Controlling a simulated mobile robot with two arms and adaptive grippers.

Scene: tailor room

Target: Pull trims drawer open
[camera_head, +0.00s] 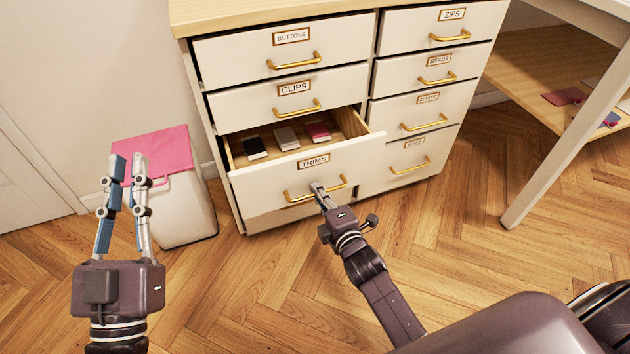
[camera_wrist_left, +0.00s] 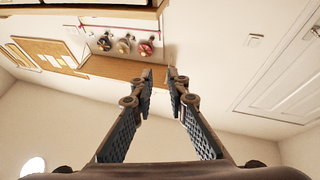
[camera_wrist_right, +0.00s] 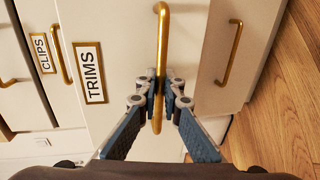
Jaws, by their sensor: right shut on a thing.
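Inside lie a black item (camera_head: 254,148), a whitish item (camera_head: 286,138) and a pink-red item (camera_head: 318,131). My right gripper (camera_head: 318,187) is shut on the brass handle (camera_wrist_right: 162,50) of this drawer, with the bar between its fingers. My left gripper (camera_head: 127,160) is raised at the left, empty, with its fingertips apart, as the left wrist view (camera_wrist_left: 161,78) also shows.
The clips drawer (camera_head: 240,104) above and the other drawers of the cabinet look shut. A white bin (camera_head: 182,212) with a pink lid (camera_head: 165,150) stands left of the cabinet. A table leg (camera_head: 540,165) stands at the right. The wooden floor in front is clear.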

